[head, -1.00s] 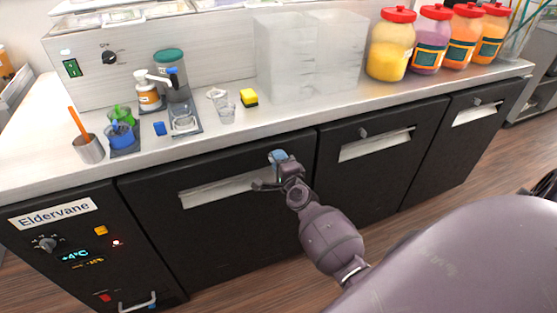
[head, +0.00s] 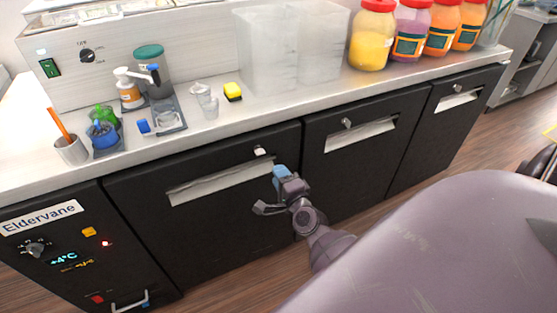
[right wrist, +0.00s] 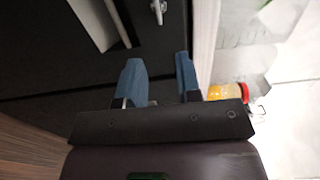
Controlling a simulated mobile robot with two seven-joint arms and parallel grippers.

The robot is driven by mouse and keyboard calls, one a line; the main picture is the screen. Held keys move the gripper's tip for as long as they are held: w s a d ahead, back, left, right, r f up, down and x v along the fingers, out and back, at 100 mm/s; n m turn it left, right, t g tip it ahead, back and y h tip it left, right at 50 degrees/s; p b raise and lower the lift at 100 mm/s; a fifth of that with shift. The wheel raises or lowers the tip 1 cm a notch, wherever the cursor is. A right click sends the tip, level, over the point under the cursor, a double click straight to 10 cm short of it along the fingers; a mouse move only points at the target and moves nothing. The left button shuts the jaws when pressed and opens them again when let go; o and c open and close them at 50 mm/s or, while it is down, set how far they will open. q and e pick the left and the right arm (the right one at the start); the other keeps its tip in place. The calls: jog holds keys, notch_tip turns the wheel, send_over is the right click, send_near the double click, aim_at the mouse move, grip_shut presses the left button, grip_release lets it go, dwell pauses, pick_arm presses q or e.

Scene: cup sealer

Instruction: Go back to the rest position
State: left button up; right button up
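My right gripper (head: 270,192) hangs in front of the black cabinet doors, below the counter edge. Its two blue-tipped fingers are apart, with nothing between them. In the right wrist view, the right gripper (right wrist: 160,66) also shows open and empty, with a dark cabinet front beyond it. My left gripper is in neither current view.
Black cabinet doors (head: 225,225) stand below. Open wooden floor (head: 473,150) lies at the right.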

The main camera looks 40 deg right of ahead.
dwell(0.5)
jog(key=s+a+f+n+g+y, duration=0.3)
jog(key=a+n, duration=0.4)
jog(key=n, duration=0.9)
jog(key=s+a+f+n+g, duration=0.1)
jog(key=s+f+n, duration=0.2)
jog(key=s, duration=0.5)
jog(key=s+a+f+n+g, duration=0.1)
jog(key=s+f+n+g, duration=0.1)
jog(key=s, duration=0.7)
jog(key=shift+f+n+y, duration=0.4)
jog(key=shift+f, duration=0.45)
